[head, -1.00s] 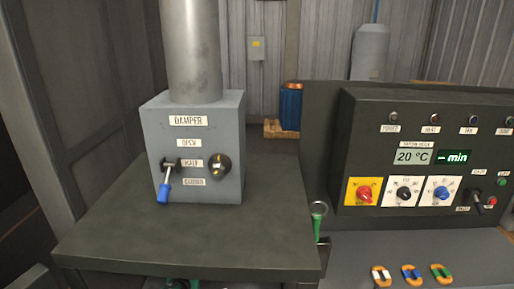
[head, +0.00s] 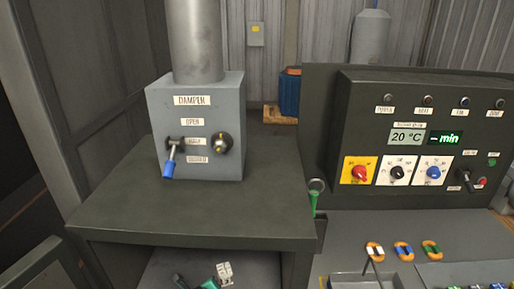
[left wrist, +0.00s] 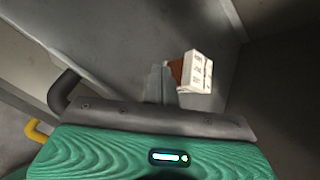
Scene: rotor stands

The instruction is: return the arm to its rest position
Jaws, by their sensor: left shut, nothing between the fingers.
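My left gripper (left wrist: 157,82) shows in the left wrist view with its grey fingers together and nothing between them. Its teal body and dark bracket fill the bottom of that view. A small white block with dark marks (left wrist: 197,72) and a reddish-brown piece lie just beyond and to the right of the fingertips; whether they touch cannot be told. In the head view, a teal part of my left gripper (head: 210,284) shows at the bottom edge, below the table top, beside the white marked block (head: 224,272). My right gripper is in neither view.
A dark table (head: 200,212) carries the grey damper box (head: 195,125) with a blue-handled lever at about HALF. A control panel (head: 420,140) stands at right. A green-handled item (head: 314,198) hangs at the table's right edge. Coloured rings (head: 403,250) lie on the grey bench.

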